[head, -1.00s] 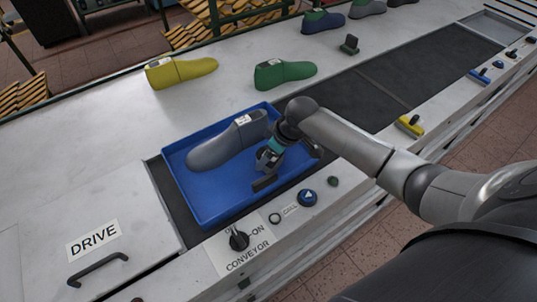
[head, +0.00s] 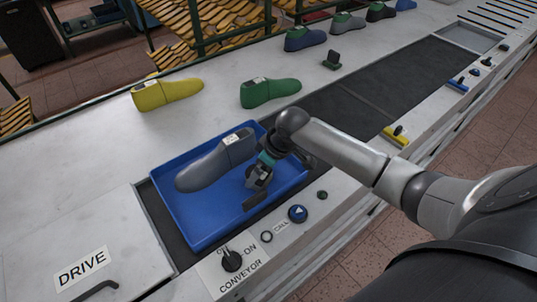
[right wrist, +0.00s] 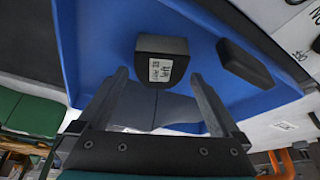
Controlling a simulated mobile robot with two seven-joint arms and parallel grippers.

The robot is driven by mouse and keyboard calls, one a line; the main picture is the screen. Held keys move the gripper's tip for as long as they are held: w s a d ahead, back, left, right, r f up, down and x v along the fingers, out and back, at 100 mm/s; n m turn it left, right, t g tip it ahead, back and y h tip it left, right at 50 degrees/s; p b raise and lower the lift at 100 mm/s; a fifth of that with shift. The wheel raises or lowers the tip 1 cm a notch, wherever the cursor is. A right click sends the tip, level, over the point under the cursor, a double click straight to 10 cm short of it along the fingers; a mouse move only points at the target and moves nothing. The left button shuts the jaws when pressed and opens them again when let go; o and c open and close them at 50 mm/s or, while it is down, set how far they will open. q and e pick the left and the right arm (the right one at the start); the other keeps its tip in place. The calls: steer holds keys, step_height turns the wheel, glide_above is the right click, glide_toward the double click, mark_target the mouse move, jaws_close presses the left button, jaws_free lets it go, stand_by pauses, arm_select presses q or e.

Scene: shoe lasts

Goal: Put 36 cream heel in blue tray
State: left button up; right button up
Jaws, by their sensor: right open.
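The blue tray (head: 196,226) lies on the conveyor; its wall and floor also fill the right wrist view (right wrist: 215,20). A grey shoe last (head: 208,168) with a white label on its heel end lies in the tray. In the right wrist view the labelled dark end (right wrist: 160,62) of a last shows ahead of my fingers; the printing is too small to read fully. My right gripper (head: 258,180) is over the tray beside the last. It is open, with its fingers (right wrist: 158,82) apart. I see no cream-coloured heel. My left gripper is not in view.
A yellow last (head: 166,93) and a green last (head: 270,92) stand on the bench behind the tray. Several more lasts stand farther back. A dark block (right wrist: 245,63) shows by the tray wall. Conveyor controls (head: 232,260) line the front edge.

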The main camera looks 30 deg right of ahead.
steer(key=p+v, duration=0.1)
steer(key=v, duration=0.8)
steer(key=shift+r, duration=0.25)
steer(key=shift+s+f, duration=0.1)
steer(key=shift+s, duration=0.05)
